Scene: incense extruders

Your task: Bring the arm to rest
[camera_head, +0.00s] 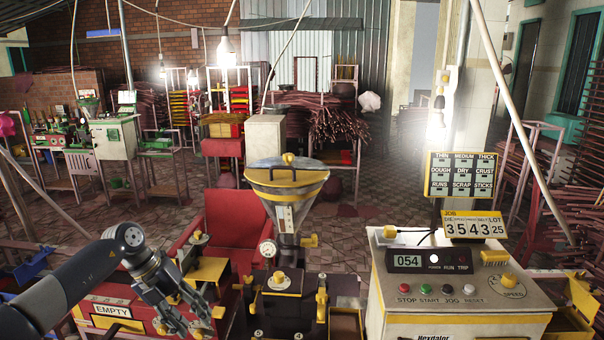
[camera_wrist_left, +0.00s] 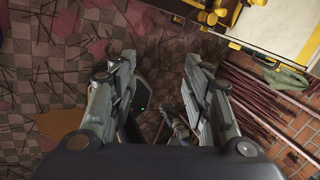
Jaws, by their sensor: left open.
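My left arm (camera_head: 60,285) comes in from the left in the head view. Its left gripper (camera_head: 197,322) points downward and to the right, over the red machine front with the "EMPTY" label (camera_head: 112,310). In the left wrist view the two fingers of the left gripper (camera_wrist_left: 157,62) are spread apart with nothing between them. Patterned floor with dark stick-like marks shows beyond them. Whether the fingers touch the machine cannot be told. My right arm and gripper are not in view.
A hopper with a yellow lid (camera_head: 287,178) stands right of the gripper. A control box (camera_head: 455,285) with buttons is at the right. In the wrist view, bundled sticks (camera_wrist_left: 262,100) lie at the right.

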